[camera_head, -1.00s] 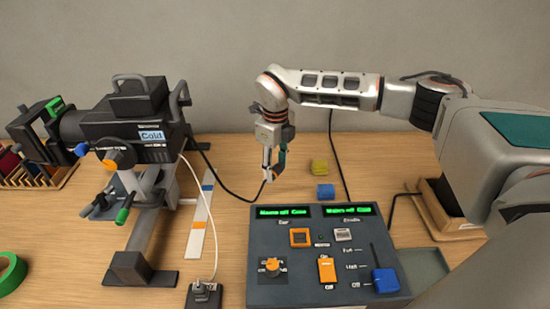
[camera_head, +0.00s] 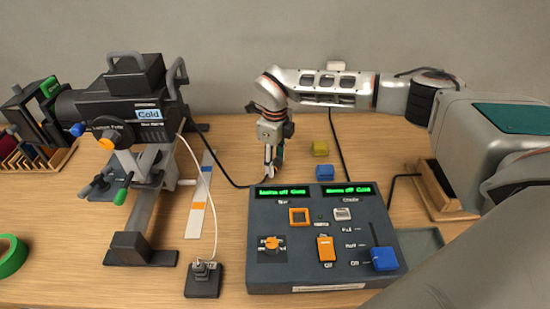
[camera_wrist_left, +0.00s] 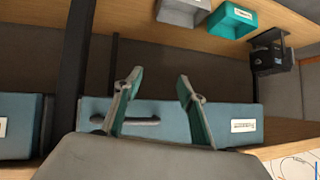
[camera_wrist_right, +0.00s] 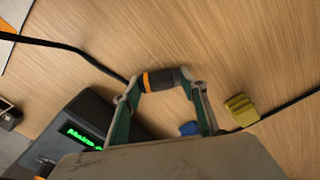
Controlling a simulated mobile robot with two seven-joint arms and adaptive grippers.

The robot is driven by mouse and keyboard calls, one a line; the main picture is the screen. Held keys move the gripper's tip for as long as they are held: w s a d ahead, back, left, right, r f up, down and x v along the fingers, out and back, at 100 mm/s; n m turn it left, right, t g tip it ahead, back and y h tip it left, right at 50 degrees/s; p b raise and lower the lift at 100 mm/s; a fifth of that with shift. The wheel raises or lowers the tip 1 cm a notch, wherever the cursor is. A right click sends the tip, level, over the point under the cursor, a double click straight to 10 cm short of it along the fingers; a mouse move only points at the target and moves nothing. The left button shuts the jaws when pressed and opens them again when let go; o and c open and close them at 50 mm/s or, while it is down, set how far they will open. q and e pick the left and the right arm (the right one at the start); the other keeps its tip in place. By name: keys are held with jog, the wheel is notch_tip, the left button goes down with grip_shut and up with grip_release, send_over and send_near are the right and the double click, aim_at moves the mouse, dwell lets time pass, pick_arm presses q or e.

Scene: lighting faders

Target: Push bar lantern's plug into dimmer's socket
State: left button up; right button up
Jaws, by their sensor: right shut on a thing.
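The dimmer is a dark grey console (camera_head: 345,275) with green displays at the front centre of the table. In the right wrist view, my right gripper (camera_wrist_right: 160,88) is shut on a dark plug (camera_wrist_right: 162,79) with an orange band. The plug lies crosswise between the fingertips, apart from the console. The socket is not visible. My left gripper (camera_wrist_left: 160,88) is open and empty, facing blue drawers (camera_wrist_left: 190,118).
A yellow block (camera_head: 320,148) and a blue block (camera_head: 325,172) lie behind the dimmer. Another black cable (camera_head: 340,150) runs behind it. A small black box (camera_head: 203,284) with a white cable sits left of it. A wooden tray (camera_head: 450,200) stands at right.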

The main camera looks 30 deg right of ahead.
aim_at(275, 162)
jog(key=o, duration=1.1)
jog(key=shift+o, duration=0.2)
notch_tip(275, 162, up, 12)
